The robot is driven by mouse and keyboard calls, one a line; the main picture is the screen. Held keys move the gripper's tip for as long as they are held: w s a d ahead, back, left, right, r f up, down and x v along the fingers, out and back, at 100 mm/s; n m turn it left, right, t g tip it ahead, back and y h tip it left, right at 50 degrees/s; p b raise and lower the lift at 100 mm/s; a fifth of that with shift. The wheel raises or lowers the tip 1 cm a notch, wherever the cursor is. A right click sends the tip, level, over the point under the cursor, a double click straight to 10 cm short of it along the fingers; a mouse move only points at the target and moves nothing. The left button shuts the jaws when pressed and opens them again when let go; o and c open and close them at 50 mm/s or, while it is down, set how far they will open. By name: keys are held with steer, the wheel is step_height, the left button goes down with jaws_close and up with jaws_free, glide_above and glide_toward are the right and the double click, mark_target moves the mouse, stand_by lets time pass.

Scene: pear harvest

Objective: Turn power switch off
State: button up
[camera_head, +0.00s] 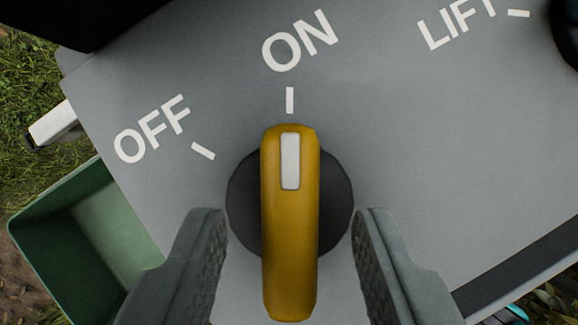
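The power switch (289,240) is a yellow rotary handle with a white mark on its far end, set on a round black base (338,200). The handle points straight up in the picture, in line with the tick under the white ON label (300,41). The OFF label (152,129) and its tick lie to the upper left. My gripper (289,222) is open, one grey finger on each side of the handle. Clear gaps show between the fingers and the handle, so it is not gripped.
The switch sits on a grey panel (430,150). A LIFT label (455,22) and part of a dark round knob (568,30) are at the upper right. A green bin (60,235) stands at the lower left, beside the panel. Grass (25,80) shows beyond the left edge.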

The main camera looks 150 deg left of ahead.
steer(key=shift+x, duration=0.9)
jaws_close()
steer(key=n+y, duration=0.1)
steer(key=n, duration=0.1)
steer(key=n+y, duration=0.1)
steer(key=n, duration=0.2)
steer(key=shift+s+d+n+t, duration=0.1)
steer(key=shift+n+t, duration=0.2)
steer(key=shift+t, duration=0.1)
steer(key=n+y, duration=0.1)
steer(key=n, duration=0.2)
steer(key=n+y, duration=0.1)
steer(key=n, duration=0.2)
steer(key=shift+g, duration=0.3)
steer(key=shift+n+y, duration=0.3)
